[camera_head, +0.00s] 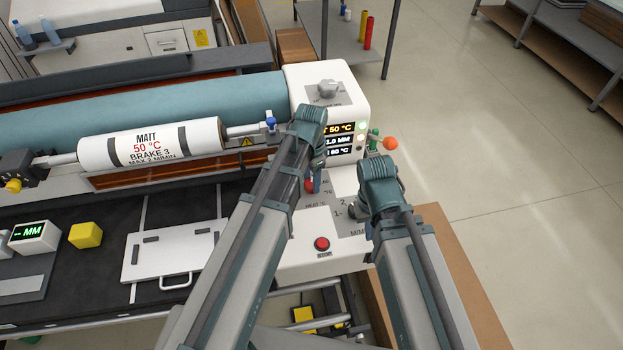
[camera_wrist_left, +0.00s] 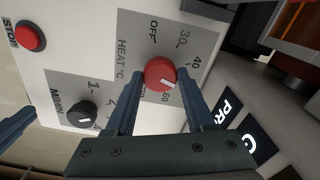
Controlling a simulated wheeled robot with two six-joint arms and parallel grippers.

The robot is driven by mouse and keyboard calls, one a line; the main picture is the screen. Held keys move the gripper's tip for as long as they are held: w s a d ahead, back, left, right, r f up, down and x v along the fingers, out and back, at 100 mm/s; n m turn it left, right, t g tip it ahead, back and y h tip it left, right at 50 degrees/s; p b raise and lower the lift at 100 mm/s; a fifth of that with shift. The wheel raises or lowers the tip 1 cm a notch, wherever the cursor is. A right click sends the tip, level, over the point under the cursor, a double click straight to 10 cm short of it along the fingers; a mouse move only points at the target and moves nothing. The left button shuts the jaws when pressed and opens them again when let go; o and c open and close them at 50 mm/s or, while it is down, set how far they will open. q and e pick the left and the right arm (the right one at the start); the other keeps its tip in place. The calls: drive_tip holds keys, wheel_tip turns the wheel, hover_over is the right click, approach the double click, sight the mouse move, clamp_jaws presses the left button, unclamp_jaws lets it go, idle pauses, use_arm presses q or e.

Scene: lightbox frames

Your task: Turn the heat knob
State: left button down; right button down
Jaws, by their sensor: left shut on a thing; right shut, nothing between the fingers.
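The red heat knob (camera_wrist_left: 160,72) sits on the grey HEAT °C dial in the left wrist view. My left gripper (camera_wrist_left: 161,98) is shut on the knob, one finger on each side. In the head view the left gripper (camera_head: 312,184) reaches down to the panel and mostly hides the red knob (camera_head: 309,186). My right gripper (camera_head: 366,226) is shut and empty, low beside the panel's right side, its tips mostly hidden by its wrist.
A display (camera_head: 340,138) reads 50 °C, 1.0 MM and 60 °C. The roll's label (camera_head: 147,148) says MATT, 50 °C, BRAKE 3. An orange ball-ended lever (camera_head: 390,143) stands at the right.

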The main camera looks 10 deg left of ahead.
sight(311, 183)
use_arm(q)
drive_tip(key=n, duration=0.4)
drive_tip(key=shift+n, duration=1.7)
drive_tip(key=shift+c, duration=1.3)
unclamp_jaws()
drive_tip(key=shift+r, duration=0.1)
wheel_tip(311, 183, up, 14)
drive_tip(key=p, duration=1.4)
drive_tip(key=shift+f, duration=0.2)
use_arm(e)
wheel_tip(311, 183, up, 14)
